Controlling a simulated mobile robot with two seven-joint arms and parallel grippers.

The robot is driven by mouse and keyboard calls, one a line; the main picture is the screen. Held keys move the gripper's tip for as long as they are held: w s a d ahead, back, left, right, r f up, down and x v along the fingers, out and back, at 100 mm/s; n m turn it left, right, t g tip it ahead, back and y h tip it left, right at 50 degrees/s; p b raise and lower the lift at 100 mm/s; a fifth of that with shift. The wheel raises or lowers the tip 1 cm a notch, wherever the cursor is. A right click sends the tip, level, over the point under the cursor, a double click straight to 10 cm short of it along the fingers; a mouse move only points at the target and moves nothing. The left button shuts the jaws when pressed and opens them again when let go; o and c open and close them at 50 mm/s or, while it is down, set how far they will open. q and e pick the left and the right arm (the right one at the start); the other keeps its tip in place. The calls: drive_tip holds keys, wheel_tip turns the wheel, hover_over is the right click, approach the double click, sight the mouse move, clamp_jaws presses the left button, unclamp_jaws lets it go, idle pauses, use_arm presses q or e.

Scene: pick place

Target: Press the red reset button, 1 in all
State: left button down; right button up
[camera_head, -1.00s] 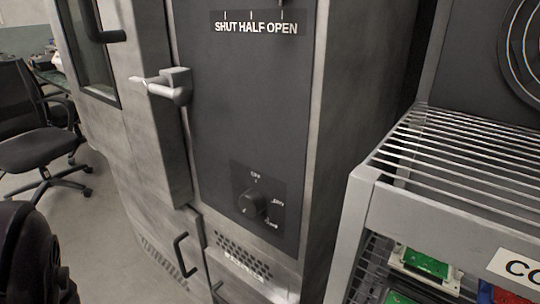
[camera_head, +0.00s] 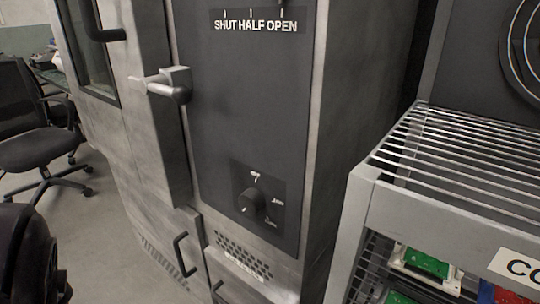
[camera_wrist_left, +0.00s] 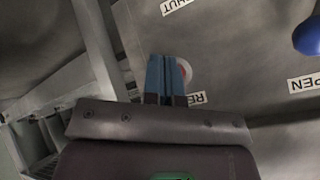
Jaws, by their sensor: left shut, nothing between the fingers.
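In the left wrist view, the red reset button (camera_wrist_left: 183,70) shows as a small red spot in a pale round surround, partly hidden behind my fingers. A white label starting with "RE" (camera_wrist_left: 197,98) is just below it. My left gripper (camera_wrist_left: 166,58) is shut and empty, its blue fingertips overlapping the button's left side in the picture. I cannot tell whether they touch it. The button and my left gripper are not visible in the head view. My right gripper is in neither view.
In the wrist view, a blue knob (camera_wrist_left: 308,37) sits at the right. The head view shows a grey cabinet with a lever handle (camera_head: 168,84) and black dial (camera_head: 252,202). A wire-topped rack (camera_head: 455,150) stands right, chairs (camera_head: 38,140) left, with open floor between chairs and cabinet.

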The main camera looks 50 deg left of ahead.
use_arm(q)
drive_tip(key=shift+s+d, duration=0.25)
drive_tip(key=shift+s, duration=0.7)
drive_tip(key=shift+s+d, duration=0.2)
drive_tip(key=shift+s, duration=0.75)
